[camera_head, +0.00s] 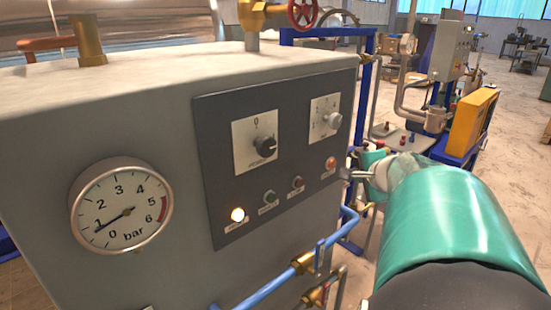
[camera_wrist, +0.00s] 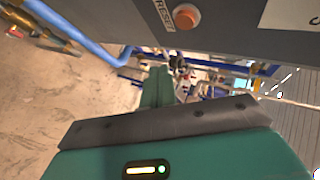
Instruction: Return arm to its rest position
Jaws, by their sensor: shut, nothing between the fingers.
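My arm's teal link fills the lower right of the head view, reaching forward beside the grey cabinet (camera_head: 60,130). My gripper (camera_head: 350,174) shows only as a small metallic tip at the right edge of the dark control panel (camera_head: 215,140), partly hidden by my arm. It looks shut and empty. I cannot tell if it touches the panel. In the wrist view, the orange RESET button (camera_wrist: 187,17) is close at the top, on a dark panel; teal and black parts of my own body fill the bottom.
The panel carries two dials, a lit lamp (camera_head: 237,214) and several buttons. A pressure gauge (camera_head: 122,208) reads near 1 bar. A blue pipe (camera_head: 275,286) with brass fittings runs low beside my arm. A yellow box (camera_head: 471,122) stands behind right. Open floor lies far right.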

